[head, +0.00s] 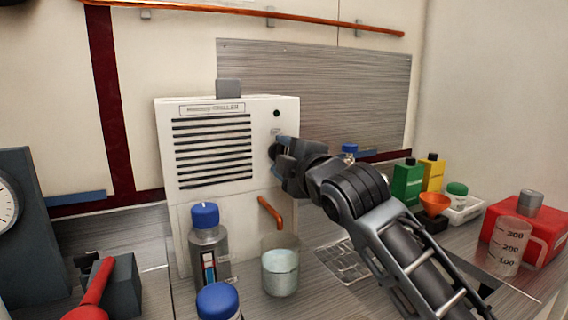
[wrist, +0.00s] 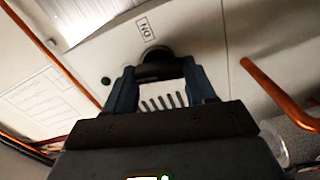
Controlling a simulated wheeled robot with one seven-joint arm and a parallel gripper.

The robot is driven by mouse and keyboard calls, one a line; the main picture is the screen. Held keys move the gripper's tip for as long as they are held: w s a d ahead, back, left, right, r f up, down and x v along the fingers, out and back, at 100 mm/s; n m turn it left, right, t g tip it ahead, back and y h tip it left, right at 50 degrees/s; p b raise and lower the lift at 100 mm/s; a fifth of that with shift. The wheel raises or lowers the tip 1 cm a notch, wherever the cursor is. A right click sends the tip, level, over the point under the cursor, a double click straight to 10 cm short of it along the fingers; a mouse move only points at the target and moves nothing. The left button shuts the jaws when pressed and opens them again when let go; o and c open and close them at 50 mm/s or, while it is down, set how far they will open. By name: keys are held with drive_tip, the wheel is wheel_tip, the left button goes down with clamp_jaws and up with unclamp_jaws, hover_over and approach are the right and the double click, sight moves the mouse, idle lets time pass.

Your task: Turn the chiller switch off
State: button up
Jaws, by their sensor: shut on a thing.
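The chiller (head: 165,150) is a white box with dark vent slots and a nameplate at the top. Its switch (wrist: 155,56) is a dark round knob on the front panel, largely hidden by my gripper in the head view. A small label (wrist: 146,28) beside it appears to read ON. My gripper (wrist: 161,80) faces the panel, its two blue-grey fingers shut on the knob from both sides. In the head view my gripper (head: 281,155) is at the right side of the chiller front. The knob's pointer direction cannot be made out.
A copper pipe (head: 270,212) sticks out below the switch. Blue-capped bottles (head: 207,245) and a pale cup (head: 280,272) stand in front of the chiller. Green and yellow containers (head: 407,183), a red box (head: 525,232) and a measuring jug (head: 508,247) stand at right.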

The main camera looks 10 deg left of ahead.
drive_tip(key=shift+f+n, duration=0.15)
drive_tip(key=shift+n, duration=1.05)
drive_tip(key=shift+a+b, duration=0.1)
drive_tip(key=shift+b, duration=0.2)
drive_tip(key=o, duration=1)
drive_tip(key=shift+o, duration=0.2)
drive_tip(key=v, duration=0.8)
drive_tip(key=shift+w, duration=0.1)
